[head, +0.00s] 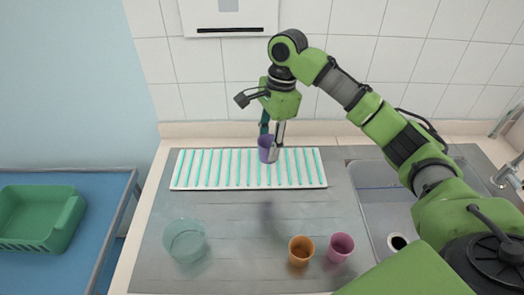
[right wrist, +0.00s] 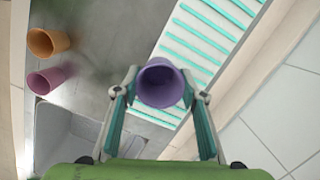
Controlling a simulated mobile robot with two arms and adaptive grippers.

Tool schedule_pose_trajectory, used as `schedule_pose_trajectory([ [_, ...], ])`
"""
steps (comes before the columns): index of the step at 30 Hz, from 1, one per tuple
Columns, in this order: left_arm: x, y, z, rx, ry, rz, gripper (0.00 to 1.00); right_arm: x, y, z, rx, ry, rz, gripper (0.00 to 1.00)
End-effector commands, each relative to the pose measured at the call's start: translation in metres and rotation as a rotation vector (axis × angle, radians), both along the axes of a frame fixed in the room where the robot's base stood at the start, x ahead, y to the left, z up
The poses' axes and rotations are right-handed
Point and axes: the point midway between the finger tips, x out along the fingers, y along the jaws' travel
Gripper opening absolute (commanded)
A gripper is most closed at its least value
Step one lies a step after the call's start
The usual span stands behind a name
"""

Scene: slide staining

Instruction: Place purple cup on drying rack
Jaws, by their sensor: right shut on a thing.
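The purple cup (head: 265,150) is held in my right gripper (head: 271,140), over the middle of the drying rack in the head view. The drying rack (head: 180,184) is a white tray with teal slats. In the right wrist view, the purple cup (right wrist: 160,84) sits between the two fingers of my right gripper (right wrist: 160,92), its open mouth facing the camera. The rack (right wrist: 247,10) lies behind it there. I cannot tell whether the cup's base touches the slats. My left gripper is not in view.
An orange cup (head: 301,250) and a pink cup (head: 341,247) stand near the counter's front. A clear glass bowl (head: 185,240) is at front left. A sink (head: 375,205) lies to the right. A green basket (head: 40,218) sits on a blue table at far left.

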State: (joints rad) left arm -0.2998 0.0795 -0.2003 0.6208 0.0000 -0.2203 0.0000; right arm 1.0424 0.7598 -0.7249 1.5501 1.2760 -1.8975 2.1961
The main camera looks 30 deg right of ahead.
Motion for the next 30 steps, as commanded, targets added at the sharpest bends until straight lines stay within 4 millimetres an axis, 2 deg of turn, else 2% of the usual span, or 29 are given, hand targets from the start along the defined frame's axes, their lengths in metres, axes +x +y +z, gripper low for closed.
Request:
schedule_pose_trajectory([
  [2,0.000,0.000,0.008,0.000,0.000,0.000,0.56,0.015,-0.005,-0.004,0.001,0.002,-0.003,0.18],
  [6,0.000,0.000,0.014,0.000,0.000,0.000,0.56,0.037,-0.013,-0.032,-0.001,0.004,-0.002,0.18],
  [12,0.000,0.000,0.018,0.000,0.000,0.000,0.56,0.055,-0.018,-0.056,0.002,0.002,0.000,0.18],
  [19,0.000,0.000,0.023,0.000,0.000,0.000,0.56,0.064,-0.022,-0.069,-0.001,0.001,0.000,0.18],
  [24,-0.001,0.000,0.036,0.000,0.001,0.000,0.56,0.063,-0.022,-0.092,-0.001,0.001,0.002,0.18],
  [30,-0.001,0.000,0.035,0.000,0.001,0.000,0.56,0.063,-0.022,-0.098,-0.001,-0.001,0.002,0.18],
])
